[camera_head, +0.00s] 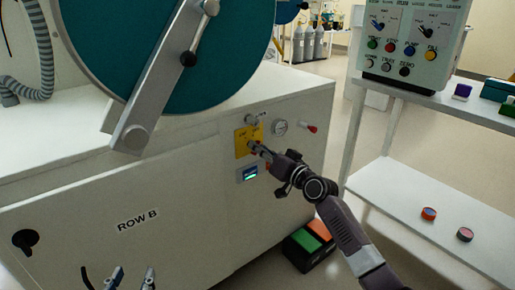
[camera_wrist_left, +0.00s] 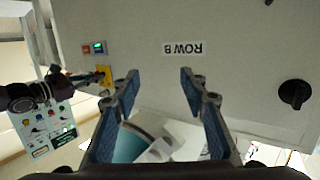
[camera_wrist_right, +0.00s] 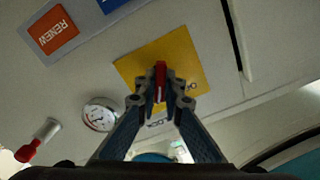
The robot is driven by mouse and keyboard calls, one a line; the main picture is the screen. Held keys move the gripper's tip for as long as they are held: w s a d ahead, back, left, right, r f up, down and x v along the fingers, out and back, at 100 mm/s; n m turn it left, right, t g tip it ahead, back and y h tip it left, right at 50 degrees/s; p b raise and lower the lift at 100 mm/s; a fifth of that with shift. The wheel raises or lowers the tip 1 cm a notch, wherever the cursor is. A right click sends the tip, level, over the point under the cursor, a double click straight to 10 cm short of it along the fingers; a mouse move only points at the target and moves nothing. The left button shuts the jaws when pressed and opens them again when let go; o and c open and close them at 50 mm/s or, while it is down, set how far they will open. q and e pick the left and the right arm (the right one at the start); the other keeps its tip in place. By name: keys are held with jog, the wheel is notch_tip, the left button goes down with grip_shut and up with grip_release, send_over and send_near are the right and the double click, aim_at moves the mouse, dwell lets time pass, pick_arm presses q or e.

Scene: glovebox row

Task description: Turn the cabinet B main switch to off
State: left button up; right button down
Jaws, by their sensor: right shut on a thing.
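The Row B cabinet (camera_head: 190,210) carries a yellow plate (camera_head: 242,139) with the main switch on it. In the right wrist view, the switch's red handle (camera_wrist_right: 161,78) stands out from the yellow plate (camera_wrist_right: 200,58), between my fingertips. My right gripper (camera_head: 257,147) is shut on this handle; it also shows in the right wrist view (camera_wrist_right: 160,98). The fingers hide part of the handle and the plate's print. My left gripper (camera_head: 132,279) is open and empty in front of the cabinet; it also shows in the left wrist view (camera_wrist_left: 159,85).
A black knob (camera_head: 25,240) is at the cabinet's left. A control box (camera_head: 412,40) stands on the shelf at right. A green and orange pedal (camera_head: 309,243) lies on the floor.

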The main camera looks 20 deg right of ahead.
jog(key=shift+f, duration=0.1)
jog(key=shift+n+b, duration=0.8)
jog(key=shift+n, duration=0.3)
jog(key=shift+n+b, duration=0.45)
jog(key=shift+n, duration=0.75)
pick_arm(q)
notch_tip(320, 180, up, 14)
jog(key=s+d+t+h, duration=0.1)
jog(key=s+t+h, duration=0.1)
jog(key=t, duration=0.5)
jog(key=shift+s+d+r+h, duration=0.15)
jog(key=shift+h, duration=0.15)
pick_arm(e)
jog(key=shift+a+n, duration=0.1)
jog(key=shift+n, duration=0.6)
jog(key=c, duration=2)
grip_release()
jog(key=shift+c, duration=0.2)
jog(key=shift+s, duration=0.1)
